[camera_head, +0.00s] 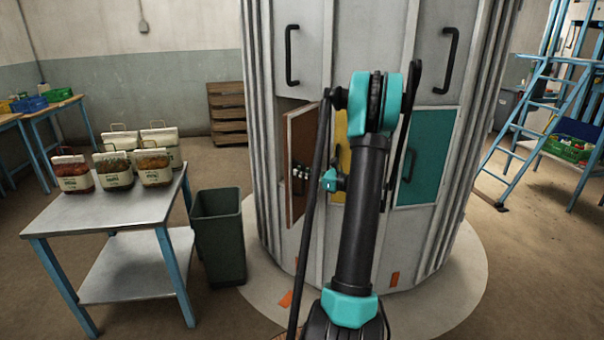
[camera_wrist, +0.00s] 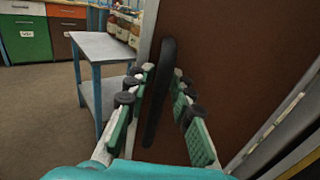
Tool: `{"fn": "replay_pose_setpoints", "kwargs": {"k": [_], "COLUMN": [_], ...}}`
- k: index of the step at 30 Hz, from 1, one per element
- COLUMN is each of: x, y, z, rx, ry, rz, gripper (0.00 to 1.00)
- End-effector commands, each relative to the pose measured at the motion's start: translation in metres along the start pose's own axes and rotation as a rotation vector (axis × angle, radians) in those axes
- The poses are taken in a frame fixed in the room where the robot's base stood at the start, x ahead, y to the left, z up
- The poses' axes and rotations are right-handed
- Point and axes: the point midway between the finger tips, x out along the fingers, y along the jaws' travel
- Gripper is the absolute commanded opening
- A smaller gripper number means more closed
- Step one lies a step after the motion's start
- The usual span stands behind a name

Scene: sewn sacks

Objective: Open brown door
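The brown door (camera_head: 303,140) is on the lower part of the grey round cabinet (camera_head: 345,30). It stands ajar, swung outward from the cabinet face. In the wrist view the brown door (camera_wrist: 225,65) fills the right side, with a black upright bar handle (camera_wrist: 158,100). My gripper (camera_wrist: 163,72) has its fingers apart, one on each side of the handle, with gaps showing beside it. In the head view my gripper (camera_head: 303,180) is at the door's face, partly hidden by my arm.
A yellow door (camera_head: 341,155) and a teal door (camera_head: 427,150) are beside it on the cabinet. A dark bin (camera_head: 218,235) and a metal table (camera_head: 105,212) with several filled sacks (camera_head: 75,172) stand to the left. A blue ladder (camera_head: 530,110) is at right.

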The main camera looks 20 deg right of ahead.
Motion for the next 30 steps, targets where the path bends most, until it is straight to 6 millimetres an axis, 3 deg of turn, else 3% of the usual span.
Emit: {"fn": "replay_pose_setpoints", "kwargs": {"k": [7, 21, 30], "x": [-0.016, -0.104, -0.12], "y": [-0.001, -0.001, 0.0], "z": [0.0, 0.0, 0.0], "rx": [0.0, 0.0, 0.0], "ry": [0.0, 0.0, 0.0], "rz": [-0.002, -0.003, 0.0], "gripper": [0.22, 0.22, 0.22]}}
